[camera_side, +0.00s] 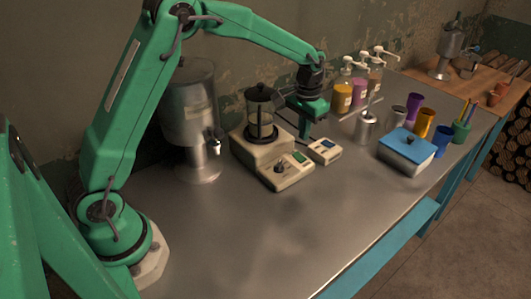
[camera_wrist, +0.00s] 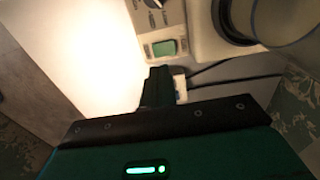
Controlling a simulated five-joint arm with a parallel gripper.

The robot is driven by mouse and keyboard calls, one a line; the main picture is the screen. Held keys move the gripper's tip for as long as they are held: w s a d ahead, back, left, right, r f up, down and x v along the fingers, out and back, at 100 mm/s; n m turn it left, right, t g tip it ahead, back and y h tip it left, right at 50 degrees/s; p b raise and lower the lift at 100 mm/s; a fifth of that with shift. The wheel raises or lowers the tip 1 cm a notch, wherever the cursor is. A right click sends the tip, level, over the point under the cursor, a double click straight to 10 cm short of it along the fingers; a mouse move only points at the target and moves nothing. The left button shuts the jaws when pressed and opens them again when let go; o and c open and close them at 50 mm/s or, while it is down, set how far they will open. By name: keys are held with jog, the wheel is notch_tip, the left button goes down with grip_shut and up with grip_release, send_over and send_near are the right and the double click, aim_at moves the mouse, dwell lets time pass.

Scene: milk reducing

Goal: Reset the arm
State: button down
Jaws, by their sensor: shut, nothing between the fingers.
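My green arm reaches over the metal table from the left in the side view. My gripper (camera_side: 304,135) points down, shut and empty, just right of the glass jar (camera_side: 261,115) on its cream heater base (camera_side: 248,146). In the wrist view my gripper's dark fingers (camera_wrist: 158,88) are closed together. The cream control box (camera_side: 287,172) with a green display stands in front of the heater; it also shows in the wrist view (camera_wrist: 163,48).
A steel urn (camera_side: 190,115) stands left of the heater. Pump bottles (camera_side: 359,92), a metal pot (camera_side: 365,127), coloured cups (camera_side: 424,122) and a blue-lidded box (camera_side: 406,150) stand to the right. The table's front (camera_side: 270,235) is clear.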

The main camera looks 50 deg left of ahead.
dwell(0.3)
jog(key=s+r+t, duration=0.3)
jog(key=s+r, duration=0.9)
jog(key=r, duration=0.1)
jog(key=s+t, duration=0.2)
jog(key=s, duration=1.5)
jog(key=shift+a+r+t, duration=0.3)
jog(key=shift+a, duration=0.1)
